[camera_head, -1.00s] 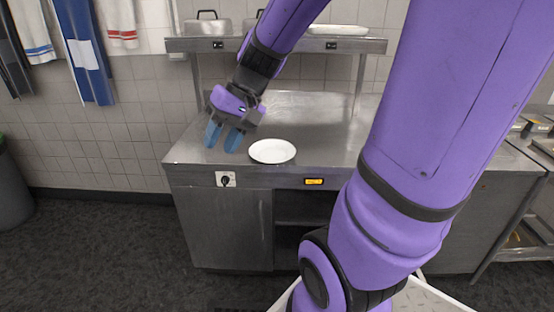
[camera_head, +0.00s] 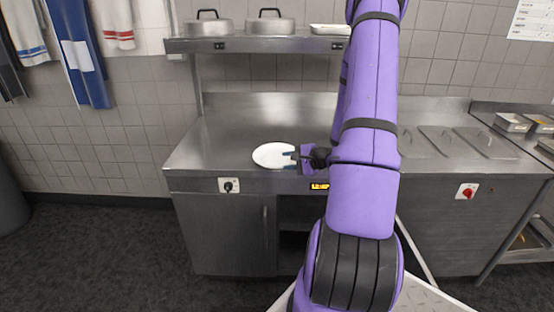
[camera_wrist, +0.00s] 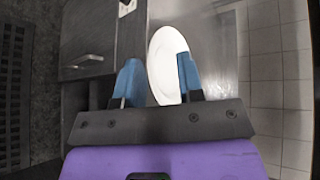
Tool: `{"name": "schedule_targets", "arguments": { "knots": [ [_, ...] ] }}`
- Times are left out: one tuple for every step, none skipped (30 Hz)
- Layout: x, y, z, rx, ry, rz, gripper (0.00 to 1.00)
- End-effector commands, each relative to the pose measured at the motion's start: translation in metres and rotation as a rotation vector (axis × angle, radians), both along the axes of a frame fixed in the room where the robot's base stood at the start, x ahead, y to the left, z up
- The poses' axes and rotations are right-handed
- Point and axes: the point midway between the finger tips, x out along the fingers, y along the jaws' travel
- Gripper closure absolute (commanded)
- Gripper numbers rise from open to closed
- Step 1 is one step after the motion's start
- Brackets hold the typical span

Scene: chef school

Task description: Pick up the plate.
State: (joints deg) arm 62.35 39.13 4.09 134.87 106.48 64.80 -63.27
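The plate (camera_head: 270,155) is white, round and shallow. It lies flat on the steel counter near its front edge, left of my arm in the head view. My gripper (camera_head: 291,158) is at the plate's right rim in that view. In the wrist view my gripper (camera_wrist: 157,80) has its two blue fingers apart, and the plate (camera_wrist: 162,52) shows beyond and between them. The right finger overlaps the plate in the picture; the left finger is off its edge, on the counter-front side. I cannot tell whether a finger touches the plate.
The steel counter (camera_head: 225,138) is bare around the plate. A shelf (camera_head: 260,45) above its back carries two lidded pans (camera_head: 208,27) and a tray (camera_head: 330,29). Lidded inserts (camera_head: 437,141) lie to the right. A knob (camera_head: 229,186) sits on the counter front.

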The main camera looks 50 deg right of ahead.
Motion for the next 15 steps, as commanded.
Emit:
{"name": "schedule_targets", "arguments": {
  "knots": [
    [-0.009, -0.013, -0.015, 0.014, 0.002, -0.060, 0.65],
    [-0.012, -0.020, -0.022, 0.018, 0.003, -0.090, 0.65],
    [-0.017, -0.027, -0.030, 0.021, 0.003, -0.126, 0.65],
    [-0.020, -0.032, -0.036, 0.023, 0.005, -0.148, 0.65],
    [-0.023, -0.036, -0.040, 0.024, 0.005, -0.166, 0.65],
    [-0.026, -0.040, -0.045, 0.026, 0.007, -0.189, 0.65],
    [-0.028, -0.043, -0.048, 0.026, 0.008, -0.201, 0.65],
    [-0.029, -0.045, -0.050, 0.026, 0.008, -0.209, 0.65],
    [-0.030, -0.046, -0.052, 0.026, 0.009, -0.218, 0.65],
    [-0.029, -0.047, -0.054, 0.026, 0.009, -0.223, 0.65],
    [-0.028, -0.048, -0.055, 0.027, 0.009, -0.224, 0.65],
    [-0.025, -0.048, -0.056, 0.025, 0.009, -0.225, 0.65],
    [-0.022, -0.048, -0.057, 0.026, 0.008, -0.224, 0.65],
    [-0.019, -0.047, -0.058, 0.026, 0.008, -0.224, 0.65],
    [-0.014, -0.047, -0.060, 0.026, 0.010, -0.225, 0.65]
  ]
}}
